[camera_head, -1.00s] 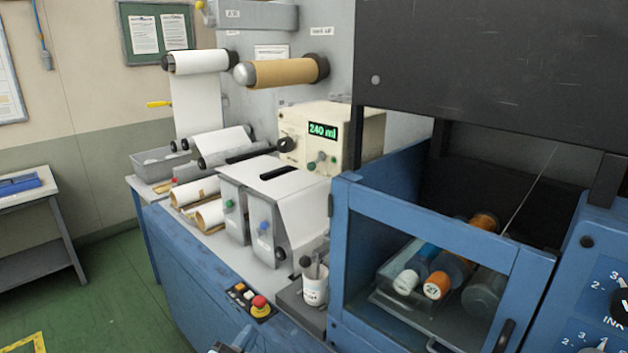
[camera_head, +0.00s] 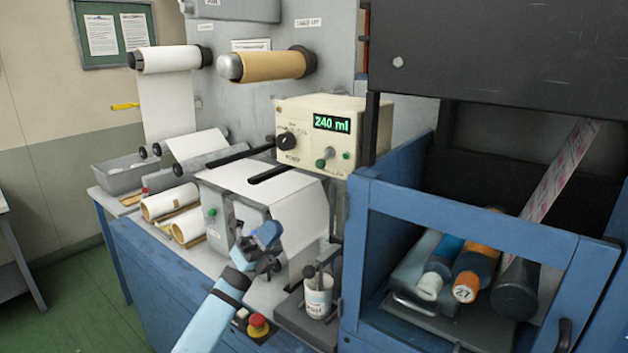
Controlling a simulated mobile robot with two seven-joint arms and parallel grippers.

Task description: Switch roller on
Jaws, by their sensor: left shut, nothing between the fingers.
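The rewinder's metal side plates stand at the middle of the bench under a white web (camera_head: 290,205). A green button (camera_head: 211,212) shows on the left plate. The blue button on the other plate is hidden or cannot be told apart from my gripper. My left gripper (camera_head: 262,250), on a light blue arm, is shut and empty in front of that plate; I cannot tell whether it touches it. Behind stands a cream control box (camera_head: 335,140) with a black knob, a green-tipped toggle and a green "240 ml" display. My right gripper is not in view.
A white cup with tools (camera_head: 318,296) stands right of my left arm. A red emergency stop (camera_head: 258,325) sits close beside the arm. A blue-framed cabinet (camera_head: 460,225) with bottles (camera_head: 475,270) blocks the right side. A grey bin (camera_head: 125,175) is at left.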

